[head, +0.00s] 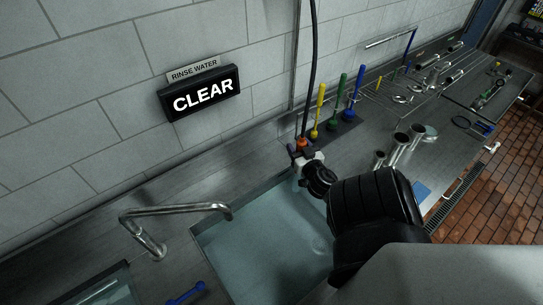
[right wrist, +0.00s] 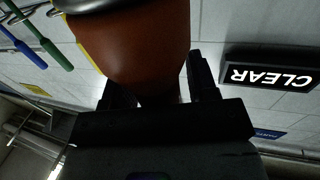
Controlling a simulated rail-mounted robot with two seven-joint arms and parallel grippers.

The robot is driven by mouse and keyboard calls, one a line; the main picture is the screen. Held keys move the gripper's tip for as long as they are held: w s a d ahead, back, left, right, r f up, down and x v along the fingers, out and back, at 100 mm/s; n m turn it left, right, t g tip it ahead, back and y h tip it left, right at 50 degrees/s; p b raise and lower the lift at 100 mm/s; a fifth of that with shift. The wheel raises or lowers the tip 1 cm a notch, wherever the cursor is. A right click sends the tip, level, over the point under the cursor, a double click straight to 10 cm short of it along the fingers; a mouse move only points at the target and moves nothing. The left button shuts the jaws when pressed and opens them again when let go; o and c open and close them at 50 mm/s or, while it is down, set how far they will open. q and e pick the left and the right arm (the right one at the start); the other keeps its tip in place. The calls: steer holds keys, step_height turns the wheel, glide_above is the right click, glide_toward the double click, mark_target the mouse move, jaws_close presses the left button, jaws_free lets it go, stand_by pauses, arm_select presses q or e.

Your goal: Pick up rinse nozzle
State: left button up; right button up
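The rinse nozzle appears as an orange piece (head: 302,144) at the lower end of a black hose, above the back edge of the water basin. My right gripper (head: 304,154) is right at it, just below the orange part. In the right wrist view the orange-brown nozzle body (right wrist: 135,45) fills the upper middle. The fingers of my right gripper (right wrist: 158,85) stand on either side of its narrow end. Whether both fingers press on it cannot be told. My left gripper is not in view.
The water-filled basin (head: 255,245) lies below my right gripper. A bent metal spout (head: 180,209) stands to its left. Yellow, green and blue brushes (head: 337,105) stand close on the right. Metal fittings (head: 402,142) lie farther right. A lit CLEAR sign (head: 203,95) hangs on the wall.

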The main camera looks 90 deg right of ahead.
steer(key=c, duration=0.7)
steer(key=shift+c, duration=0.3)
steer(key=shift+r, duration=0.15)
